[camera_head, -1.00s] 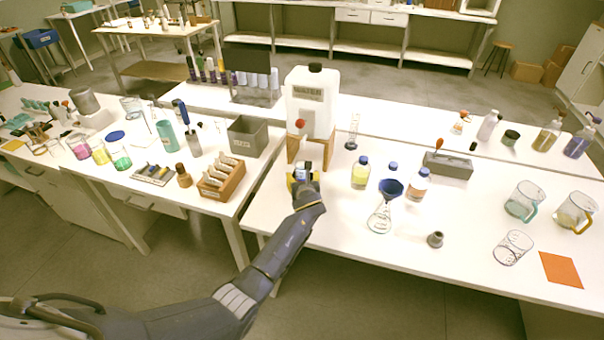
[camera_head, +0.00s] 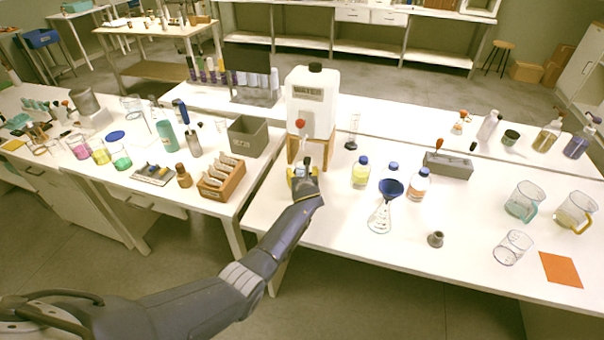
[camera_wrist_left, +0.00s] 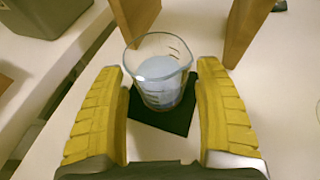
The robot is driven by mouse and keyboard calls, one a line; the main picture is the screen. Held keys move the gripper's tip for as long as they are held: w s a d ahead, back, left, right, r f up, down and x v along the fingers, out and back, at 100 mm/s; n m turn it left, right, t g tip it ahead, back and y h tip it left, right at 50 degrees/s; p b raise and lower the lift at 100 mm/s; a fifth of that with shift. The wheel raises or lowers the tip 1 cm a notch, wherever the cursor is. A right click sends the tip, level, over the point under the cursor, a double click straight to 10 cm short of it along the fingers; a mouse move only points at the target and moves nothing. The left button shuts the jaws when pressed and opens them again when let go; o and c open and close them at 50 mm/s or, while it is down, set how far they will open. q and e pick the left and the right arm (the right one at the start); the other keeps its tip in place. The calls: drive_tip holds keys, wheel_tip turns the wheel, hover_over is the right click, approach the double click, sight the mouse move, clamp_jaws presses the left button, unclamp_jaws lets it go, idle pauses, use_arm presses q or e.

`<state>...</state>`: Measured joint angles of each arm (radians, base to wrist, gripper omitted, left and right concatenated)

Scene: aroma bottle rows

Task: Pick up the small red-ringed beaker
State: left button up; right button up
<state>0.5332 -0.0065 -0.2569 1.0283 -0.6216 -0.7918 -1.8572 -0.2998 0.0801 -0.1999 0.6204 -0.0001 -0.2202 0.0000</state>
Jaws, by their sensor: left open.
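In the left wrist view a small clear beaker (camera_wrist_left: 158,75) with graduation marks holds pale blue liquid and has a reddish band near its base. It stands upright on a black square mat (camera_wrist_left: 185,115). My left gripper (camera_wrist_left: 160,88) is open, with its yellow fingers on either side of the beaker; I cannot tell whether they touch it. In the head view my left gripper (camera_head: 303,175) is in front of the water container's wooden stand (camera_head: 294,150), and it largely hides the beaker. My right gripper is not in view.
The white water container (camera_head: 312,105) with a red tap stands just behind. A grey bin (camera_head: 248,137) and a wooden rack (camera_head: 222,180) are to the left.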

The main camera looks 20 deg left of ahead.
use_arm(q)
drive_tip(key=c, duration=1.3)
drive_tip(key=shift+c, duration=0.2)
